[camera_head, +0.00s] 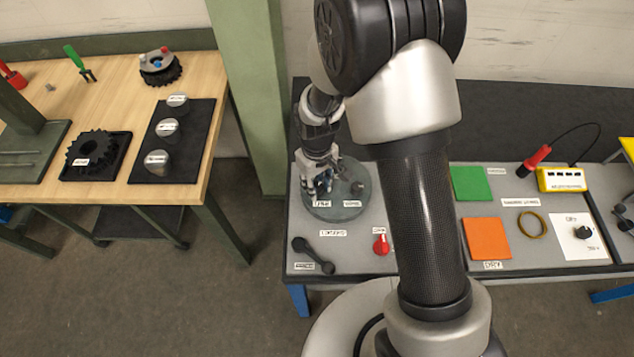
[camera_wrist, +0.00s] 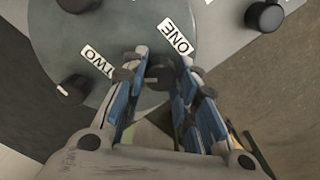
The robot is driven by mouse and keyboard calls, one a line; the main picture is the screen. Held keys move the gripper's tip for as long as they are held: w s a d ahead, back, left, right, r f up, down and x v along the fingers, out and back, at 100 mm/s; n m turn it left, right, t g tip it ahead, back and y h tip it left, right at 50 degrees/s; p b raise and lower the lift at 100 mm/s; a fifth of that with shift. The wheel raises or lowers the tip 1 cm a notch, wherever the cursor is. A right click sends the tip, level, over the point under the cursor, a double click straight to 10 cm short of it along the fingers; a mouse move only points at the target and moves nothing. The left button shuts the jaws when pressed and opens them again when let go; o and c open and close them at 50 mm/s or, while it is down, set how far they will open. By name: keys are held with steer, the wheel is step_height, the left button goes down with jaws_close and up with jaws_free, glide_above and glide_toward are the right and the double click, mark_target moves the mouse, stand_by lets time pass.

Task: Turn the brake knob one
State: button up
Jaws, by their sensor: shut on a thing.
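A round grey disc (camera_head: 357,207) lies on the bench and carries several dark knobs and white labels. My gripper (camera_head: 320,190) reaches down over the left part of the disc. In the wrist view my gripper (camera_wrist: 158,73) has its blue-padded fingers on both sides of a dark knob (camera_wrist: 160,74) beside the label ONE, and is shut on it. The knob is partly hidden by the fingers, and its turn angle cannot be told. Another dark knob (camera_wrist: 75,90) stands near TWO.
A red knob (camera_head: 380,246) and a dark link-shaped part (camera_head: 312,256) lie in front of the disc. Right of my arm are a green square (camera_head: 471,183), an orange square (camera_head: 486,240) and a yellow box (camera_head: 562,179). A wooden table (camera_head: 120,90) stands left.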

mark_target(317, 185)
steer(key=o, duration=1)
steer(key=shift+o, duration=0.2)
steer(key=shift+r, duration=0.1)
step_height(317, 185, up, 12)
stand_by(0.4)
